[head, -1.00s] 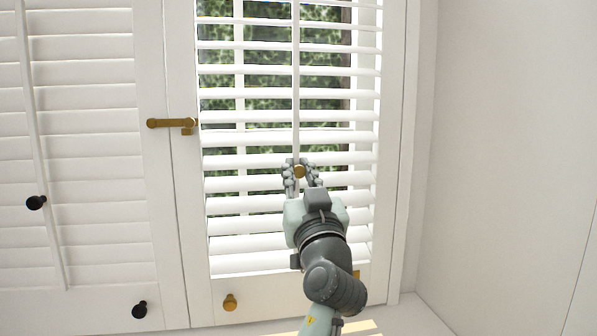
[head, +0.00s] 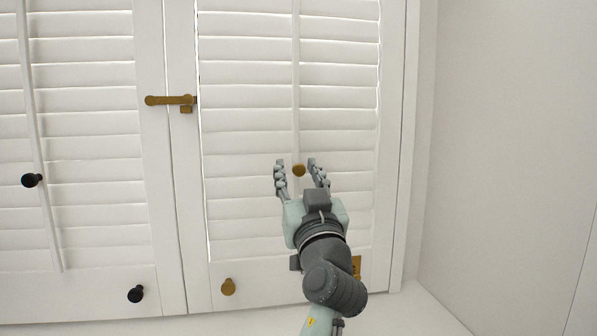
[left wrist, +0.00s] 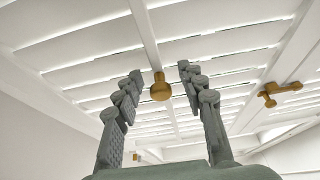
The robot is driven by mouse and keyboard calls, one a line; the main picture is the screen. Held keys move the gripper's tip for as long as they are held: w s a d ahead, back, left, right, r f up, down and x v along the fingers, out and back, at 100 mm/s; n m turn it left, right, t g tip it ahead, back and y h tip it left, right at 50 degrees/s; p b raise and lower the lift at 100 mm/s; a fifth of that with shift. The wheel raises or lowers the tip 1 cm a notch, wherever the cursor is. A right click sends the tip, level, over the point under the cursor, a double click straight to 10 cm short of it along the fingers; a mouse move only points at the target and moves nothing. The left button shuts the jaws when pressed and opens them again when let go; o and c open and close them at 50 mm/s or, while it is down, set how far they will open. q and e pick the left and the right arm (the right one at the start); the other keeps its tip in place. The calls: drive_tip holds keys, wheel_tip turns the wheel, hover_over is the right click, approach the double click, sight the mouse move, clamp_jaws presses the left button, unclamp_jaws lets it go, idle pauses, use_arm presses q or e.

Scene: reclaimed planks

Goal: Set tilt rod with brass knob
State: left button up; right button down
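The tilt rod (head: 296,80) is a thin white vertical bar on the right shutter panel. Its round brass knob (head: 299,170) sits on the rod between the fingertips of my left gripper (head: 298,165). The fingers are spread, with a gap on each side of the knob. The left wrist view also shows the knob (left wrist: 160,88) between the open fingers (left wrist: 158,75), touching neither. The slats (head: 245,140) of this panel are closed. My right gripper is not in view.
A brass latch (head: 172,101) joins the two panels. A lower brass knob (head: 228,287) is on the right panel's bottom rail. The left panel has a black rod knob (head: 32,180) and a black lower knob (head: 135,294). A bare wall (head: 500,150) stands at the right.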

sight(296, 109)
use_arm(q)
drive_tip(key=shift+r, duration=0.15)
wheel_tip(296, 109, up, 10)
drive_tip(key=shift+f, duration=0.1)
idle(0.4)
drive_tip(key=shift+s+f, duration=0.1)
